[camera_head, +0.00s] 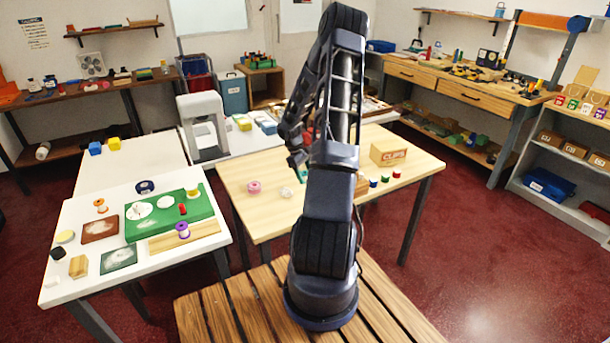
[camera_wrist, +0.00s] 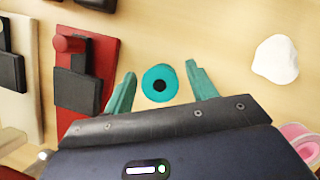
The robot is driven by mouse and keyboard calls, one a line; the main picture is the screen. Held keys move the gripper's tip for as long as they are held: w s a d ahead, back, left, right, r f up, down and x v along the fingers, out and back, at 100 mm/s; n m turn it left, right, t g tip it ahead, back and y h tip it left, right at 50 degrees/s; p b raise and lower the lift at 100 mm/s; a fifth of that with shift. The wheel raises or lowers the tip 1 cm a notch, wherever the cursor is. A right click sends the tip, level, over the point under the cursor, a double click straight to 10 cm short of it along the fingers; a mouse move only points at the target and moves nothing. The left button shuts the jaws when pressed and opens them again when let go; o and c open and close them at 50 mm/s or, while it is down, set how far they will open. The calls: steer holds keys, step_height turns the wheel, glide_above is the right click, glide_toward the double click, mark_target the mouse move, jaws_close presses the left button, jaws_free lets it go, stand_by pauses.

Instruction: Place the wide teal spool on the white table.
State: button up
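The teal spool (camera_wrist: 160,83) shows from above in the wrist view, round with a dark centre hole. My gripper (camera_wrist: 160,70) is open, with one teal finger on each side of the spool and a visible gap on both sides. In the head view my gripper (camera_head: 298,160) is over the wooden table, partly hidden by my arm; a small teal patch there could be spool or fingers. The white table (camera_head: 85,212) stands at the left in the head view.
On the wooden table (camera_head: 236,172) are a pink spool (camera_head: 254,187), a white lump (camera_wrist: 276,60), a clips box (camera_head: 389,152) and small coloured spools. In the wrist view a red block with black parts (camera_wrist: 88,62) is left of my gripper. The white table holds a green mat (camera_head: 150,229) and several small items.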

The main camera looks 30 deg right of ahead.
steer(key=shift+r, duration=0.1)
steer(key=v, duration=1.2)
steer(key=s+a+r+m+t, duration=0.1)
steer(key=s+a+r, duration=0.15)
steer(key=r, duration=0.35)
steer(key=s+a+r+t, duration=0.1)
steer(key=s+a+r, duration=0.1)
steer(key=a+r, duration=0.3)
steer(key=s+a+r+m+t, duration=0.1)
steer(key=s+a+r, duration=0.3)
steer(key=s, duration=0.5)
steer(key=s+a+r+m+t+y, duration=0.1)
steer(key=s+a+r+t, duration=0.2)
steer(key=s+a+r, duration=0.2)
steer(key=s+a+r+m+t, duration=0.2)
steer(key=s+a+r, duration=0.3)
steer(key=s, duration=0.8)
step_height(320, 180, up, 2)
steer(key=shift+r+y, duration=0.2)
steer(key=shift+y, duration=0.1)
steer(key=shift+o, duration=0.4)
steer(key=shift+s+a+t, duration=0.3)
steer(key=shift+s, duration=0.3)
